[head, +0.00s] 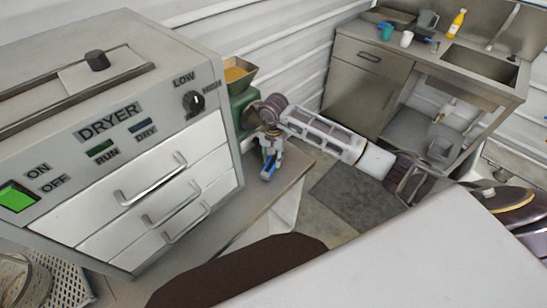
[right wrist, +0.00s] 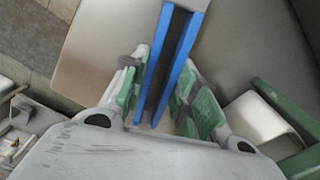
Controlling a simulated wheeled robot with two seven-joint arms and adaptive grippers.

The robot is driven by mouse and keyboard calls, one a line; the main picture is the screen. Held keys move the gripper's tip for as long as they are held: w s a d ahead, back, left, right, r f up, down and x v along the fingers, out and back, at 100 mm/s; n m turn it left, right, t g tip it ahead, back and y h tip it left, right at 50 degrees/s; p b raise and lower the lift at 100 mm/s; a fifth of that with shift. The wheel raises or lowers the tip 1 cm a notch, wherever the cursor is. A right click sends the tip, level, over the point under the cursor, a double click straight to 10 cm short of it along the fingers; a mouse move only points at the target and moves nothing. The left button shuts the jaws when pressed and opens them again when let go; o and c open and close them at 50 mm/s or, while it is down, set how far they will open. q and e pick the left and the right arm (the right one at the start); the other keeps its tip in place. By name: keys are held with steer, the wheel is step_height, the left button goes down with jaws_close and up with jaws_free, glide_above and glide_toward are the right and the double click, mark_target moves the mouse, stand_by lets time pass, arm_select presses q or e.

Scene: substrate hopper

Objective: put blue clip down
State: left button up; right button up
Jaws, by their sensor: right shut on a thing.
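The blue clip (right wrist: 182,60) is a long blue piece with two parallel blue edges and a dark gap between them. In the right wrist view it sits between the fingers of my right gripper (right wrist: 158,95), which is shut on it. In the head view my right gripper (head: 271,150) is beside the dryer, over the bench top, with the blue clip (head: 267,170) pointing down from it. I cannot tell whether the clip touches the bench surface. My left gripper is not in view.
The grey bench top (head: 262,198) has clear space around the clip. The dryer (head: 120,130) with its drawers stands close at left. A green hopper (head: 240,90) stands behind the gripper. A sink counter (head: 400,62) with cups and a yellow bottle is at the back right.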

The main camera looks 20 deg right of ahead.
steer(key=shift+f, duration=0.3)
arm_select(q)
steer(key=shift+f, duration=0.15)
arm_select(e)
steer(key=shift+f, duration=0.15)
steer(key=o, duration=1)
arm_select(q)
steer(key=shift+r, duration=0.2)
arm_select(e)
steer(key=shift+r, duration=0.25)
steer(key=shift+r+b, duration=0.9)
steer(key=shift+r, duration=5)
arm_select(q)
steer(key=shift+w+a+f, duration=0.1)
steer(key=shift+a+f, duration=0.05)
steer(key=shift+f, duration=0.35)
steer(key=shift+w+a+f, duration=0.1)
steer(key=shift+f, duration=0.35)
arm_select(e)
steer(key=shift+o, duration=0.4)
